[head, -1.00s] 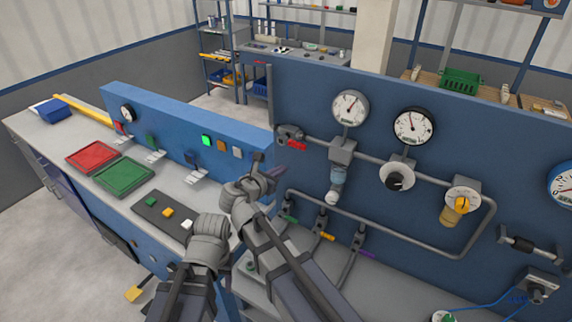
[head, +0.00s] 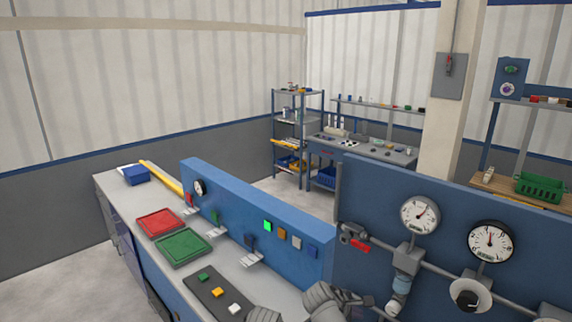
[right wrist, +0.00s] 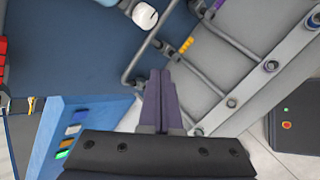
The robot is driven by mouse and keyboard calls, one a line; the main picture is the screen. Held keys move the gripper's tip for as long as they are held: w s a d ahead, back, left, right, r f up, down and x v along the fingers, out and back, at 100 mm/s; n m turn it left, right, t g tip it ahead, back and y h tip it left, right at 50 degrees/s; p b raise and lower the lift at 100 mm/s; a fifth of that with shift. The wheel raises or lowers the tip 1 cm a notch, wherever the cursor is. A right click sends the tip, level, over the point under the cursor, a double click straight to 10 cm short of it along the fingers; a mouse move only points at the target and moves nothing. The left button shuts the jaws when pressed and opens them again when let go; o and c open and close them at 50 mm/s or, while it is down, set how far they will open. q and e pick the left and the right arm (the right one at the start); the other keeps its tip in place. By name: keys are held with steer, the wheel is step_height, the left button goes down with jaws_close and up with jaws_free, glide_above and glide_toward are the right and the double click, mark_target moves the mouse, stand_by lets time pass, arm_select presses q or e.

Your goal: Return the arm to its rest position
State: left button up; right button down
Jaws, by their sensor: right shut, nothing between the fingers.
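My right gripper (right wrist: 160,76) is shut and empty in the right wrist view, its two dark purple fingers side by side. In the head view my right wrist and gripper (head: 362,300) show at the bottom edge, in front of the blue pipe panel, and the fingers are hard to make out. A grey part of my left arm (head: 262,314) just shows at the bottom edge of the head view, and its gripper is out of frame.
The workbench (head: 136,208) holds a red tray (head: 160,222), a green tray (head: 183,248) and a dark strip with small blocks (head: 213,291). The pipe panel (head: 380,180) carries gauges and valves close by on the right. A green light (head: 267,226) glows on the low blue panel.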

steer(key=s+a+f+m+g+y, duration=0.35)
steer(key=s+f+m+y, duration=0.3)
steer(key=s+m, duration=0.55)
steer(key=s+a+f+n+g+b, duration=0.1)
steer(key=s+a+f+b, duration=0.3)
steer(key=a+f+b, duration=0.6)
step_height(320, 180, down, 2)
steer(key=b, duration=0.3)
steer(key=shift+a+f+g+h, duration=0.25)
steer(key=shift+a+g+h, duration=0.1)
steer(key=shift+a, duration=0.05)
